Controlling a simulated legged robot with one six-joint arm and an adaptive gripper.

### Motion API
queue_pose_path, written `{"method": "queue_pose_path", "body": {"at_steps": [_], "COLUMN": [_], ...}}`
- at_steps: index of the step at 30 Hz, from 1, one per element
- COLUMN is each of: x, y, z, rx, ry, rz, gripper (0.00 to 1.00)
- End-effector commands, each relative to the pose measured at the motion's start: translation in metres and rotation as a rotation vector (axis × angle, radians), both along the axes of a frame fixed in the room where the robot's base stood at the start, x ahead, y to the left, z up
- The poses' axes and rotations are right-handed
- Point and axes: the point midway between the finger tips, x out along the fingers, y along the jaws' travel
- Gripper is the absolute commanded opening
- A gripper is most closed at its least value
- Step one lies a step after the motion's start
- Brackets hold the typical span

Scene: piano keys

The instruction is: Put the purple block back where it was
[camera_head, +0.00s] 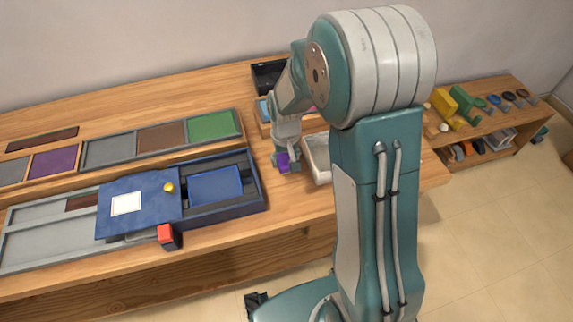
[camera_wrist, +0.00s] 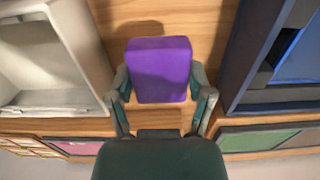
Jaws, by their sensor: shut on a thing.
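The purple block (camera_head: 284,162) is held between the fingers of my gripper (camera_head: 286,166) on the wooden table (camera_head: 286,205), between the blue box and the white tray. In the wrist view the purple block (camera_wrist: 160,70) sits between both fingers of my gripper (camera_wrist: 161,88), which press on its left and right sides. Wood shows around the block, and I cannot tell whether it touches the table. In the head view my gripper partly covers the block.
The blue box (camera_head: 225,213) with a sliding panel (camera_head: 145,190) and yellow knob (camera_head: 168,187) lies left of my gripper. A white tray (camera_head: 318,160) is close on the right. Coloured panels, including purple (camera_head: 53,162) and green (camera_head: 212,126), line the back. A red-topped block (camera_head: 166,234) stands at the front.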

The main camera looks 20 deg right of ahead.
Motion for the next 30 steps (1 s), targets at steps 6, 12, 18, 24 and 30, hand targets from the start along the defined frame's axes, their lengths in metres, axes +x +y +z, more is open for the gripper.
{"method": "queue_pose_path", "body": {"at_steps": [6, 12, 18, 24, 30], "x": [0.009, 0.010, 0.010, 0.010, 0.010], "y": [-0.005, -0.007, -0.005, -0.005, -0.005], "z": [-0.013, -0.041, -0.043, -0.045, -0.045], "rx": [0.001, 0.003, 0.001, 0.001, 0.001], "ry": [0.000, 0.002, -0.002, -0.001, -0.001], "rz": [-0.001, 0.000, 0.000, 0.000, 0.000], "gripper": [0.23, 0.23, 0.23, 0.90, 1.00]}}
